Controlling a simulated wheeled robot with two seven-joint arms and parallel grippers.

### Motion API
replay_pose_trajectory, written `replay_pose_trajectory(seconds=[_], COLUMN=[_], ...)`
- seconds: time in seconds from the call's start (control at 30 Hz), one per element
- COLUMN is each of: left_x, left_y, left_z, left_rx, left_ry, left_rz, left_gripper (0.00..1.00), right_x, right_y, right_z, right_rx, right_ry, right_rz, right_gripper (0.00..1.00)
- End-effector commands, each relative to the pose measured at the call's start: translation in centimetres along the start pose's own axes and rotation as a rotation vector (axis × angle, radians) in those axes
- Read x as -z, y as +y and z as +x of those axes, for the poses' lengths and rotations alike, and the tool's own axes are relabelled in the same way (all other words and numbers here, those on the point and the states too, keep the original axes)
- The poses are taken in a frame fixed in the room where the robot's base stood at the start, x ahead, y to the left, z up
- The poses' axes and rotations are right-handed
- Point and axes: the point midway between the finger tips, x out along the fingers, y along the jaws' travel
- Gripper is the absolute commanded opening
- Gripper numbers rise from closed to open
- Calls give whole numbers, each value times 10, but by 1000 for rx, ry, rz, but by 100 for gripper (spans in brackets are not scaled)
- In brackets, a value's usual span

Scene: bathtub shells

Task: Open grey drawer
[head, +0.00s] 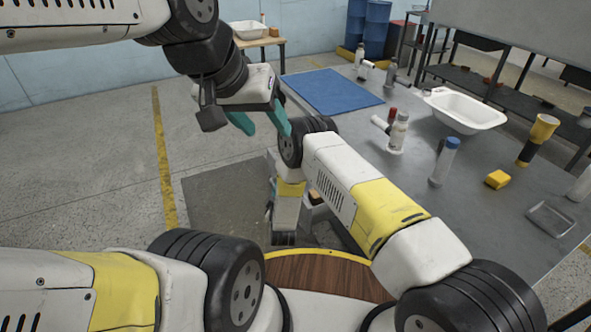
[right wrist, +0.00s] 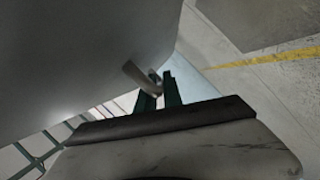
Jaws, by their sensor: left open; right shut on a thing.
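The grey drawer front (right wrist: 80,60) appears to be the large smooth grey surface filling the upper left of the right wrist view. A short curved metal handle (right wrist: 138,78) stands out at its edge. My right gripper (right wrist: 160,92) has its dark teal fingers shut on this handle. In the head view my right arm reaches down beside the table, and its fingertips are hidden. How far the drawer stands out cannot be told. My left gripper (head: 268,130) is open and empty, with teal fingers, near the table's left corner.
The grey table (head: 400,192) carries a blue mat (head: 331,91), a white basin (head: 464,110), a white bottle (head: 398,132) and a yellow block (head: 498,179). Small items (head: 316,198) show below its edge, partly hidden by my right arm. Open floor (head: 90,150) lies left.

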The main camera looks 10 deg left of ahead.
Motion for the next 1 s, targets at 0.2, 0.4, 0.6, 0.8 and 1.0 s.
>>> replay_pose_trajectory(seconds=[0.2,0.4,0.6,0.8,1.0], left_x=[0,0,0,0,0], left_y=[0,0,0,0,0], left_z=[0,0,0,0,0], left_rx=[0,0,0,0,0], left_ry=[0,0,0,0,0], left_rz=[0,0,0,0,0], left_gripper=[52,52,52,52,52], right_x=[6,7,7,7,6], right_y=[-6,-6,-6,-5,-4], right_z=[-3,-3,-3,-3,-1], right_rx=[1,1,1,0,-1], right_ry=[-1,-1,-1,0,0], right_rz=[0,1,1,1,1], right_gripper=[0,0,20,20,20])
